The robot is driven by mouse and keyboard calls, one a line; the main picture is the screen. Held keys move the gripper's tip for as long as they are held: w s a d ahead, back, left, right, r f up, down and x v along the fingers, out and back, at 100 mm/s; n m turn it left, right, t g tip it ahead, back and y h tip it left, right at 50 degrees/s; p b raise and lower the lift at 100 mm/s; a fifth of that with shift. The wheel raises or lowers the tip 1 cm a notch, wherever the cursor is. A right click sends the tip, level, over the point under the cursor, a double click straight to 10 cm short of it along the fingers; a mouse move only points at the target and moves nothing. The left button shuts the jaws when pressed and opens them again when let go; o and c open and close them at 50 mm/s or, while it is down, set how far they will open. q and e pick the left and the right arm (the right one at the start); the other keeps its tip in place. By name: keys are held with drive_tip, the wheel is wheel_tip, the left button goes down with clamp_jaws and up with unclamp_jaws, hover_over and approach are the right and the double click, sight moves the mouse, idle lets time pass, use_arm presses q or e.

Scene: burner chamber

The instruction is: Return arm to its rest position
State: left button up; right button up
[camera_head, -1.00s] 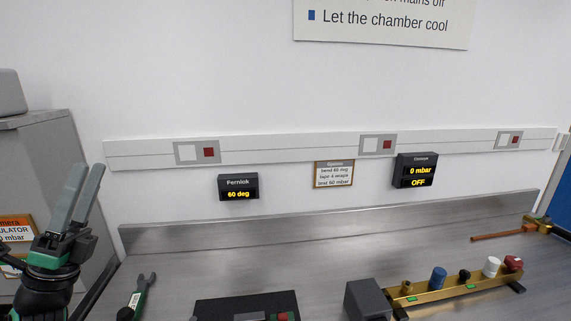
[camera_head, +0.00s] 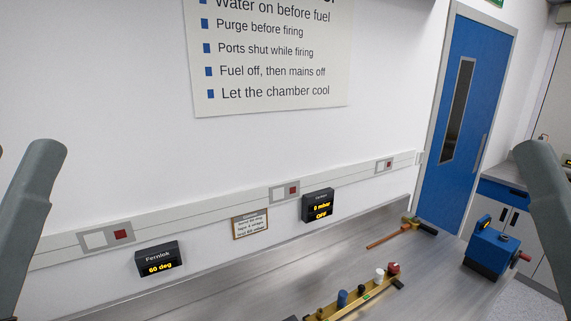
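My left gripper (camera_head: 18,150) shows at the left edge, close to the camera, with its fingers pointing up. One grey finger is in view and only a sliver of the other shows at the border, with a gap between them. It is empty as far as I see. A matching grey finger of my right gripper (camera_head: 548,200) stands at the right edge. Its other finger is cut off or hidden, so its opening is unclear. Both grippers are above the bench and apart from the things on it. Their wrists are out of view.
The steel bench (camera_head: 250,290) carries a brass manifold (camera_head: 350,303) with coloured knobs, a copper-coloured rod (camera_head: 385,239) and a blue device (camera_head: 490,252). Wall displays (camera_head: 159,260) and (camera_head: 318,205) read 60 deg and 0 mbar, OFF. A blue door (camera_head: 450,150) stands behind.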

use_arm(q)
wheel_tip(320, 180, up, 18)
drive_tip(key=p, duration=1.4)
drive_tip(key=shift+r+p, duration=0.25)
drive_tip(key=shift+p, duration=0.15)
use_arm(e)
wheel_tip(320, 180, up, 18)
drive_tip(key=shift+r, duration=0.25)
use_arm(q)
wheel_tip(320, 180, down, 25)
drive_tip(key=b, duration=2.5)
drive_tip(key=shift+f, duration=0.2)
use_arm(e)
wheel_tip(320, 180, down, 25)
drive_tip(key=shift+f, duration=0.2)
